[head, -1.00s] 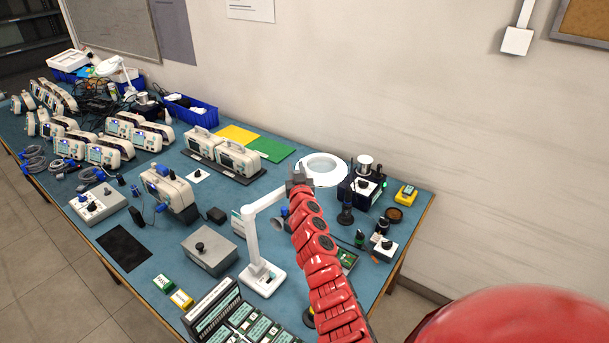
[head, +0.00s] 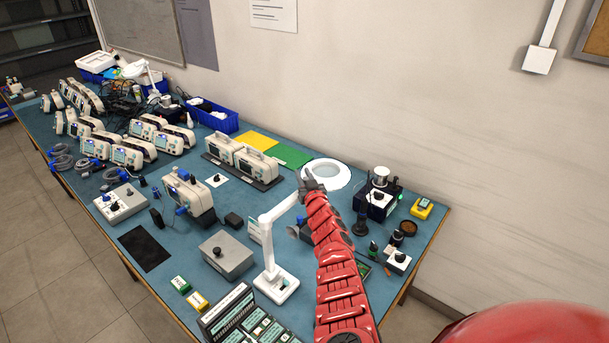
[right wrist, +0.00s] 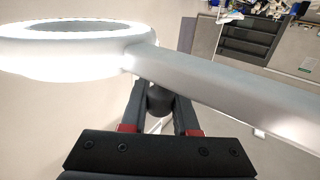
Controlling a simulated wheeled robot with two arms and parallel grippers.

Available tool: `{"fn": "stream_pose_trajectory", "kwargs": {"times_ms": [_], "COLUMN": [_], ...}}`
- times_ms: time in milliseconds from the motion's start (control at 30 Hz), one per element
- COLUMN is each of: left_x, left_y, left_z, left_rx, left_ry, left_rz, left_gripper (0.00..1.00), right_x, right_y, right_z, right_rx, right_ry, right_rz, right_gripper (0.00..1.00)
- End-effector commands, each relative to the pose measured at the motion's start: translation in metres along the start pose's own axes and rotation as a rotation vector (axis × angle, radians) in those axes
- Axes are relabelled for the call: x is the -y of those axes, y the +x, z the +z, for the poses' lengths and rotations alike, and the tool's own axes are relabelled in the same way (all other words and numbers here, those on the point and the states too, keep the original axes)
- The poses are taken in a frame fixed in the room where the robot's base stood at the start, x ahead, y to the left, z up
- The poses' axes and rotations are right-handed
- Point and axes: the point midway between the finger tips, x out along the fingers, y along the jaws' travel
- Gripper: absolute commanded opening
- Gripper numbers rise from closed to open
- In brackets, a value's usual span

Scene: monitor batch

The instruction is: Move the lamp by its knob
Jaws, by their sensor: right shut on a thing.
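The white lamp stands on the blue table with its square base (head: 276,286). Its jointed arm (head: 276,217) rises and reaches to a ring-shaped head (head: 341,185) near the back edge. My right gripper (head: 310,184) is at the lamp head's near side. In the right wrist view the gripper (right wrist: 160,100) is shut on a dark round knob (right wrist: 159,97) under the joint of the glowing ring (right wrist: 70,32) and the pale arm (right wrist: 225,85). The fingers partly hide the knob. My left gripper is not in view.
A black station (head: 378,206) with a metal spool stands right of the lamp head. A grey box (head: 227,258) sits left of the lamp base. Two monitors (head: 240,160) and a green mat (head: 292,155) lie behind to the left. The wall (head: 450,130) is close behind.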

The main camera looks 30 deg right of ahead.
Motion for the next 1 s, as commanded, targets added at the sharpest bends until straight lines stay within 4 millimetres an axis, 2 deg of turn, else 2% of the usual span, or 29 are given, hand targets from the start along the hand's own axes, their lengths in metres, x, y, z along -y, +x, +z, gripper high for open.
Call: {"fn": "stream_pose_trajectory", "kwargs": {"times_ms": [333, 367, 500, 833, 1000], "left_x": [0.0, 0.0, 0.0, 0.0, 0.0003], "left_y": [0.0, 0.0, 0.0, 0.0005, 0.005], "left_z": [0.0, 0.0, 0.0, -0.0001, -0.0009], "left_rx": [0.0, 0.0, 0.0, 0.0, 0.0], "left_ry": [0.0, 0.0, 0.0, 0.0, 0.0], "left_rz": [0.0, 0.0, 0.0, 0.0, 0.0], "left_gripper": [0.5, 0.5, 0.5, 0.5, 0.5], "right_x": [0.0028, 0.0028, 0.0024, 0.0015, 0.0007], "right_y": [0.0008, 0.0008, 0.0007, -0.0002, -0.0074], "right_z": [-0.0014, -0.0016, -0.0014, -0.0009, -0.0004], "right_rx": [-0.003, -0.003, -0.003, -0.002, 0.0], "right_ry": [0.0, 0.0, 0.0, 0.0, -0.001], "right_rz": [-0.005, -0.005, -0.005, -0.003, -0.001], "right_gripper": [0.0, 0.32, 0.57, 0.58, 0.58]}}
